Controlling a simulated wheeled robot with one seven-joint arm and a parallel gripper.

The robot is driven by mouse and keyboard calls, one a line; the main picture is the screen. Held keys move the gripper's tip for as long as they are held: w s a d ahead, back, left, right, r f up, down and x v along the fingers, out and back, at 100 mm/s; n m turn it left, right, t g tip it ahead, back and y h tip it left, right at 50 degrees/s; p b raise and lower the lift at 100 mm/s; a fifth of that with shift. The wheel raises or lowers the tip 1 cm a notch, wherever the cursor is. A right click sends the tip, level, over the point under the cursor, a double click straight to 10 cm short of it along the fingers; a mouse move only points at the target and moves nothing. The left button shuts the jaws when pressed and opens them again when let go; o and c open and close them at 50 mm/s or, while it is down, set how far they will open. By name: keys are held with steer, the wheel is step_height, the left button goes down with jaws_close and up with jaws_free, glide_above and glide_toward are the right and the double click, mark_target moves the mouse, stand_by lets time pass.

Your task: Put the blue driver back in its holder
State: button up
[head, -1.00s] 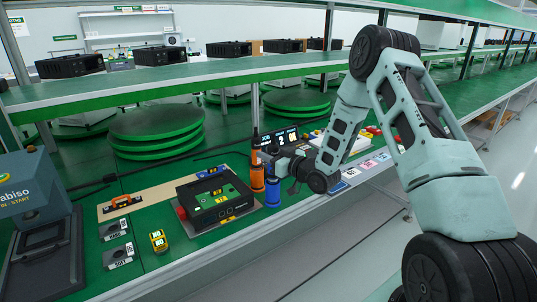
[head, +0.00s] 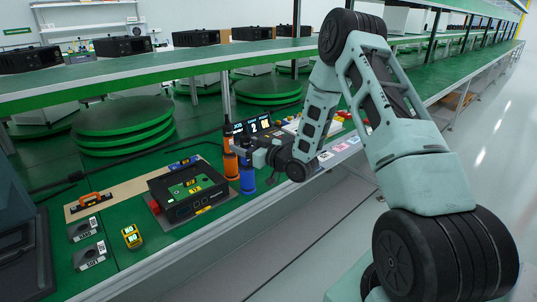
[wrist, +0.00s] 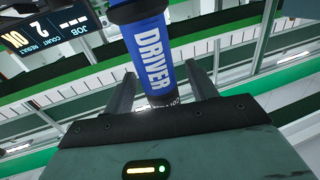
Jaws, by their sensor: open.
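The blue driver (wrist: 152,60), lettered DRIVER, runs between the two fingers of my gripper (wrist: 160,78) in the wrist view. The fingers stand apart on either side of it, with gaps visible, so my gripper is open. In the head view my gripper (head: 252,150) is at the blue driver (head: 247,180), which looks upright at the bench's front edge. An orange driver (head: 231,166) with a dark upper part stands just left of it. The blue driver's ends are not clear, and I cannot tell whether it sits in a holder.
A black case with a green panel (head: 188,192) lies left of the drivers. A yellow device (head: 132,236) and grey blocks (head: 89,256) are further left. A lit counter display (head: 250,127) stands behind my gripper; it also shows in the wrist view (wrist: 42,28). A shelf overhangs the back.

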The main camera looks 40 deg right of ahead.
steer(key=b+v, duration=0.2)
steer(key=v, duration=1.3)
steer(key=shift+s+b, duration=0.3)
steer(key=shift+s, duration=0.05)
steer(key=shift+d, duration=0.1)
steer(key=w+a+r+n+g+h+p, duration=0.15)
steer(key=a+g, duration=0.35)
steer(key=a, duration=0.5)
steer(key=a+n+g+p, duration=0.15)
steer(key=a+g, duration=0.25)
steer(key=a, duration=0.6)
steer(key=s+a+r+g, duration=0.2)
steer(key=s+a, duration=0.2)
steer(key=s, duration=0.4)
steer(key=s+a+r+n+g+h, duration=0.1)
steer(key=s+a+r+g, duration=0.1)
steer(key=s, duration=0.7)
steer(key=s+a+r+g+h+p, duration=0.1)
steer(key=s+a+r+g, duration=0.1)
steer(key=s+a+g, duration=0.2)
steer(key=s+a, duration=0.2)
steer(key=s, duration=0.2)
steer(key=shift+s+a+r+n, duration=0.3)
steer(key=shift+s+a+r, duration=0.05)
steer(key=shift+s+a, duration=0.05)
steer(key=shift+h, duration=0.25)
